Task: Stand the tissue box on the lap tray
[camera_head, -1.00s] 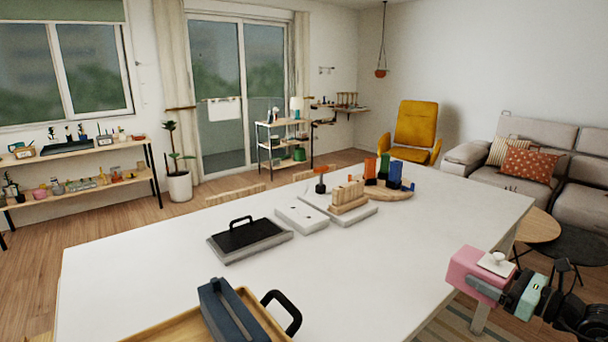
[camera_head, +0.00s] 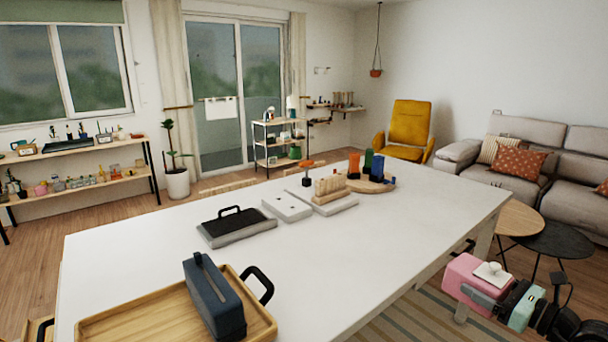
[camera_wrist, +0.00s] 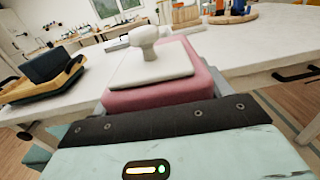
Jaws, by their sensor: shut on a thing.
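The tissue box (camera_head: 462,284) is pink with a white top plate and a white knob-like tuft. My gripper (camera_head: 482,292) is shut on it and holds it upright, off the right side of the table. In the wrist view the tissue box (camera_wrist: 165,98) sits between the grey fingers, and its lower part is hidden. The lap tray appears to be the wooden tray (camera_head: 120,326) with black handles at the table's near left. A long dark blue box (camera_head: 214,300) stands on its right part; the left part is bare. The tray also shows in the wrist view (camera_wrist: 35,90).
The white table (camera_head: 340,250) is clear in its middle and right. A grey slab with black top and handle (camera_head: 236,228), a white block (camera_head: 286,207), a wooden rack (camera_head: 328,190) and a round board with coloured pieces (camera_head: 372,186) stand farther back. Two round side tables (camera_head: 515,216) stand right.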

